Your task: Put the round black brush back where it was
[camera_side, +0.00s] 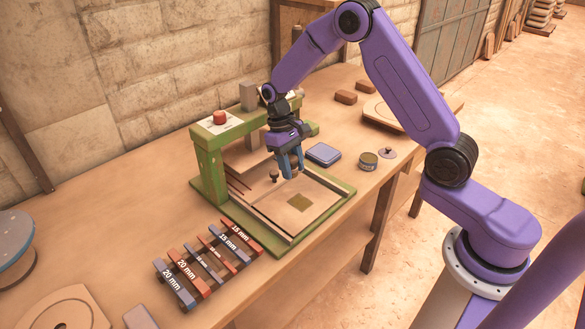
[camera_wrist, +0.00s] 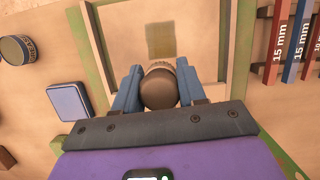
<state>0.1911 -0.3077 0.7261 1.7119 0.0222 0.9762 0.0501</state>
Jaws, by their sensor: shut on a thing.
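The round black brush (camera_wrist: 158,90) shows in the wrist view as a dark round top with a paler part beyond it. It sits between the two blue fingers of my gripper (camera_wrist: 158,92), which are shut on it. In the side view my gripper (camera_side: 292,172) points down over the pale framed tray (camera_side: 262,207) of the green press. The fingers largely hide what they hold there. A small dark knob (camera_side: 274,175) shows just left of the fingers; I cannot tell what it belongs to. An olive square patch (camera_side: 299,202) lies on the tray, also in the wrist view (camera_wrist: 160,40).
The green press frame (camera_side: 208,165) with a red knob (camera_side: 220,117) stands behind and left of my gripper. Several labelled gauge bars (camera_side: 208,262) lie front left.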

